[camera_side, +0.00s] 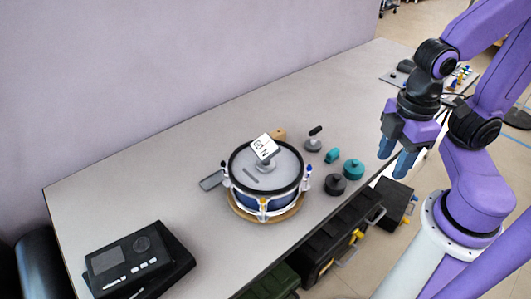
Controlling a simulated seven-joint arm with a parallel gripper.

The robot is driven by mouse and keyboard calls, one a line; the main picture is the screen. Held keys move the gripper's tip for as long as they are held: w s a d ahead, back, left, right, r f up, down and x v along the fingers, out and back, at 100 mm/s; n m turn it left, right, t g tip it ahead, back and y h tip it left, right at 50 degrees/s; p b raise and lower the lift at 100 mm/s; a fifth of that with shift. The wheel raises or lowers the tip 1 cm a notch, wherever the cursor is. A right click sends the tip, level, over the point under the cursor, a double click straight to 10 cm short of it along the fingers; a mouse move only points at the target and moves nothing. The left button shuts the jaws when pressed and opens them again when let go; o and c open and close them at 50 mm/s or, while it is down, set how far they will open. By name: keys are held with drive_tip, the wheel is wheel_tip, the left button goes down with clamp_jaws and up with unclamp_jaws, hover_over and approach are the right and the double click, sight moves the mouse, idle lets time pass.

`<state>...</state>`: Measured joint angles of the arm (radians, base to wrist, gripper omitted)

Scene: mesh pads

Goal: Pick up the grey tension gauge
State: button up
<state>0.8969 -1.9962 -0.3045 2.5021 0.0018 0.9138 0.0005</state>
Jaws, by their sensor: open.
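A grey gauge-like piece (265,164) stands on the grey head of a blue drum (252,200), with a tilted white face bearing black characters; I take it for the tension gauge. The characters are too small to read surely. A smaller grey piece with a black bar handle (314,143) stands on the table to the right of the drum. My gripper (395,158) is open and empty, with its blue fingers pointing down. It is near the table's right edge, well to the right of the drum and apart from everything.
Teal pieces (353,169) and a dark round piece (336,185) lie between the drum and my gripper. A tan piece (279,134) is behind the drum, and a flat grey piece (211,181) beside it. A black device (130,262) lies front left. The table's left (110,195) is clear.

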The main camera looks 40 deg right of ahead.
idle(0.3)
drive_tip(key=o, duration=0.6)
drive_tip(key=n+t+h, duration=0.7)
drive_tip(key=n+t, duration=0.5)
drive_tip(key=n, duration=0.6)
approach(263, 156)
drive_tip(key=w+d+f, duration=0.1)
drive_tip(key=w, duration=0.1)
drive_tip(key=w+d+f, duration=0.3)
drive_tip(key=w, duration=0.1)
drive_tip(key=shift+d+f, duration=0.25)
drive_tip(key=shift+f, duration=0.15)
drive_tip(key=shift+x, duration=2.7)
